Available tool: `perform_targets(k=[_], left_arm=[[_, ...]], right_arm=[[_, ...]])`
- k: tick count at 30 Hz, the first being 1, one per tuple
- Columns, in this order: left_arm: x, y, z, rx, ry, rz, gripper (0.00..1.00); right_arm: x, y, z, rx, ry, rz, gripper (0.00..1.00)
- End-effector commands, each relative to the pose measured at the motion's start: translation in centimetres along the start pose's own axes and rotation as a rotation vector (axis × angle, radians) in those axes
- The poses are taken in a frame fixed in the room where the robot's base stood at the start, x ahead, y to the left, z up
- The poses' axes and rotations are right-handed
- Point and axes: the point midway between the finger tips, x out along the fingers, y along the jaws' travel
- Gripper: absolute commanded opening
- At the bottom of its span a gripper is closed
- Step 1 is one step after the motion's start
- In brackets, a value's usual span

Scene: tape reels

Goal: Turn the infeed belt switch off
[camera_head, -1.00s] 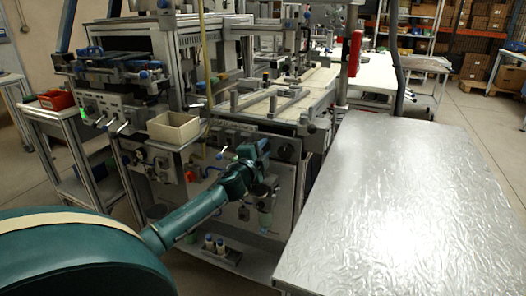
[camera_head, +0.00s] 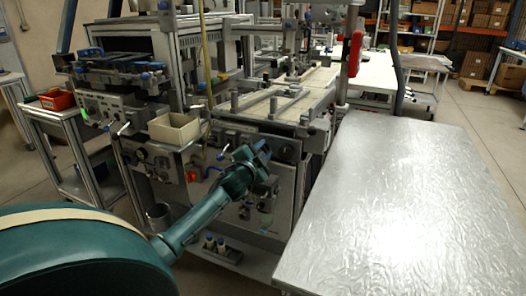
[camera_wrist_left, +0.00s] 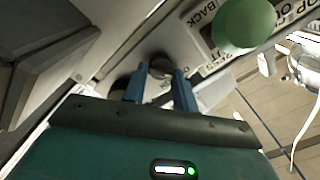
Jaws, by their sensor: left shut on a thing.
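My left gripper (camera_head: 262,146) reaches the front panel of the machine, below its belt deck. In the left wrist view its two blue fingers (camera_wrist_left: 160,83) are shut on a small dark round knob (camera_wrist_left: 160,64), which fits the infeed belt switch. The fingers hide part of the knob, so its turned position cannot be told. My right gripper is in neither current view.
A large green button (camera_wrist_left: 243,24) stands out from the panel close to the right of the fingers. A beige bin (camera_head: 174,129) sits on the machine's front left. A shiny metal table (camera_head: 410,200) stands at right, its top empty.

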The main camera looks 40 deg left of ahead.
Motion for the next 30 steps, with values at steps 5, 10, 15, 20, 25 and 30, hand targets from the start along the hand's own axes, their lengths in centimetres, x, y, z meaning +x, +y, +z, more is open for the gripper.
perform_targets(k=[5, 10, 15, 20, 25, 30], left_arm=[[0.0, 0.0, 0.0, 0.000, 0.000, 0.000, 0.05], [0.0, 0.0, 0.0, 0.000, 0.000, 0.000, 0.41], [0.0, 0.0, 0.0, 0.001, 0.000, 0.000, 0.49], [0.0, 0.0, 0.0, 0.001, 0.000, 0.000, 0.49], [-1.1, 0.1, 0.0, 0.001, 0.001, 0.002, 0.49], [-4.2, 0.2, 0.0, 0.001, 0.000, 0.004, 0.49]], right_arm=[[0.0, 0.1, 0.0, 0.000, 0.002, 0.001, 0.61], [0.0, 0.1, -0.1, 0.000, 0.003, 0.003, 0.61], [0.0, 0.2, -0.1, -0.001, 0.004, 0.004, 0.61], [0.0, 0.2, -0.1, -0.001, 0.005, 0.005, 0.61], [0.0, 0.2, -0.2, -0.001, 0.004, 0.005, 0.61], [0.0, 0.1, -0.3, 0.001, -0.001, 0.003, 0.61]])
